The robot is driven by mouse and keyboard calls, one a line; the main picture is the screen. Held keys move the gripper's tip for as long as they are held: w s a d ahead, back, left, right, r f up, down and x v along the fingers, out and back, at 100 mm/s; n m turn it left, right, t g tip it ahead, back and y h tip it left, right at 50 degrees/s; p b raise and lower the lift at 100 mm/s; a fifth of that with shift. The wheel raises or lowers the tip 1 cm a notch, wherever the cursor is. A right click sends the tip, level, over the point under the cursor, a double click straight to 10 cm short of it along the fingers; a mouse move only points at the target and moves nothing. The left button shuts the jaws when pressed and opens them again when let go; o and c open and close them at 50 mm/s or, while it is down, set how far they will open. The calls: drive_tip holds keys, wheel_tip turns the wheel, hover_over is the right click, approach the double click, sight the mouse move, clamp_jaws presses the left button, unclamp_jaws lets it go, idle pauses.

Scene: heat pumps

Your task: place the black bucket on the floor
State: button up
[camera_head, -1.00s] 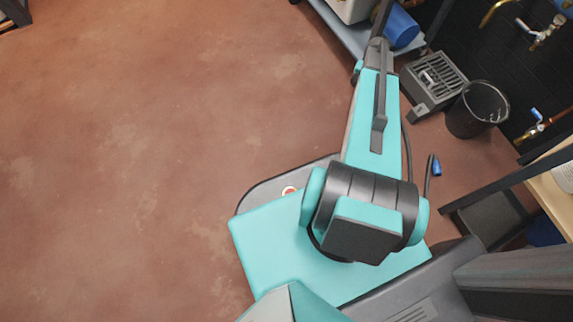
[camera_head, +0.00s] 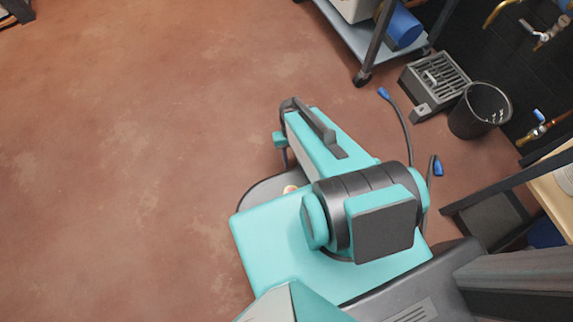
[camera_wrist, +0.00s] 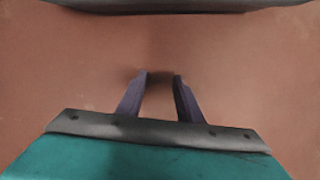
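The black bucket (camera_head: 479,111) stands upright at the right of the head view, by the dark wall. It appears to rest on the floor (camera_head: 140,150). Nothing is held. In the head view my gripper is hidden behind my arm, which is folded in close to my base, well left of the bucket. The bucket is not in the wrist view.
A grey slatted box (camera_head: 436,84) is just left of the bucket. A wheeled cart (camera_head: 346,30) with a blue cylinder (camera_head: 403,27) stands at the top. Pipes with taps (camera_head: 541,128) line the right wall; a wooden-topped table (camera_head: 552,190) is below. Floor on the left is clear.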

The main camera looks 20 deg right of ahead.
drive_tip(key=shift+n+g, duration=0.7)
drive_tip(key=shift+n, duration=0.1)
drive_tip(key=s+a, duration=0.2)
drive_tip(key=s, duration=0.1)
drive_tip(key=s+a, duration=0.3)
drive_tip(key=shift+s+a, duration=0.15)
drive_tip(key=shift+s, duration=0.15)
drive_tip(key=shift+w, duration=0.1)
drive_tip(key=shift+r+p, duration=0.55)
wheel_tip(320, 180, up, 49)
drive_tip(key=s+d+h+p, duration=0.1)
drive_tip(key=d+p, duration=0.1)
drive_tip(key=p, duration=4.6)
drive_tip(key=shift+p, duration=0.4)
drive_tip(key=shift+s+f, duration=0.1)
drive_tip(key=shift+f, duration=0.1)
